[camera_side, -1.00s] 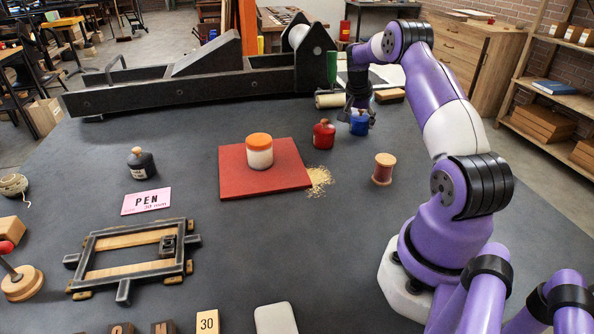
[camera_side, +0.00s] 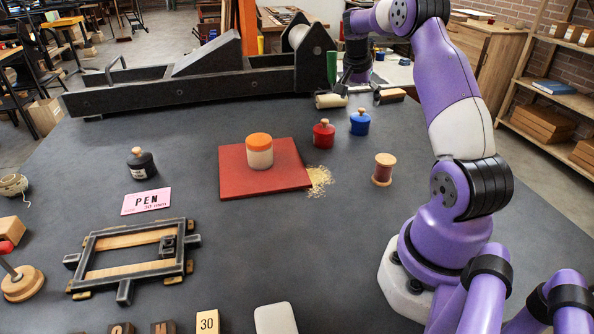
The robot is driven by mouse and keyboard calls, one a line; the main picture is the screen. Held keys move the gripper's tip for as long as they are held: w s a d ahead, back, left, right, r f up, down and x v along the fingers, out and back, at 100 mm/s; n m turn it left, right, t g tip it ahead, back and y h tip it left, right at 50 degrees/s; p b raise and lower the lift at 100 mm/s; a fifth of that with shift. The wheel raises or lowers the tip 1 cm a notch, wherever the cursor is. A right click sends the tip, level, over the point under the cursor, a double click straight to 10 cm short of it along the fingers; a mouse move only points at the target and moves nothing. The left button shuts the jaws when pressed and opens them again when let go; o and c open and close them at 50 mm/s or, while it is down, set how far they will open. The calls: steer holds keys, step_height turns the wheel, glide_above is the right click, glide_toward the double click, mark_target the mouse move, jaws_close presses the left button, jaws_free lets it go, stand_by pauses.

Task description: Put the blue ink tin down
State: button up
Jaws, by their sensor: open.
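The blue ink tin (camera_side: 360,123) stands upright on the dark table, to the right of the red ink tin (camera_side: 323,135). It has a small tan knob on its lid. My gripper (camera_side: 358,92) is open above and behind the blue tin in the picture, clear of it and holding nothing that I can see. My fingers point down, near the roller and the block at the table's far side.
A red board (camera_side: 232,180) carries an orange-lidded jar (camera_side: 259,152), with spilled grains (camera_side: 319,180) beside it. A reddish spool (camera_side: 383,169) stands right of them. A roller (camera_side: 331,101) lies behind the tins. A black ink tin (camera_side: 141,163) and a metal frame (camera_side: 100,246) are at left.

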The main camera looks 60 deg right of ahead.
steer(key=w+a+r+n+t, duration=0.15)
steer(key=a+r+n, duration=0.3)
steer(key=a, duration=0.45)
steer(key=w+a+r+n+t, duration=0.1)
steer(key=a+r+n+t, duration=0.15)
steer(key=a+r, duration=0.5)
steer(key=s+a+f+n+y, duration=0.1)
steer(key=s+a+n, duration=0.2)
steer(key=a, duration=0.4)
steer(key=s+a+f+n+t+y, duration=0.1)
steer(key=s+a+n+y, duration=0.1)
steer(key=a, duration=0.5)
steer(key=s+a+f+n+y, duration=0.1)
steer(key=s+a+f+n, duration=0.1)
steer(key=s+a+n, duration=0.2)
steer(key=a+n, duration=0.2)
steer(key=a, duration=0.1)
steer(key=shift+s+t+y, duration=0.25)
steer(key=shift+t+y, duration=0.05)
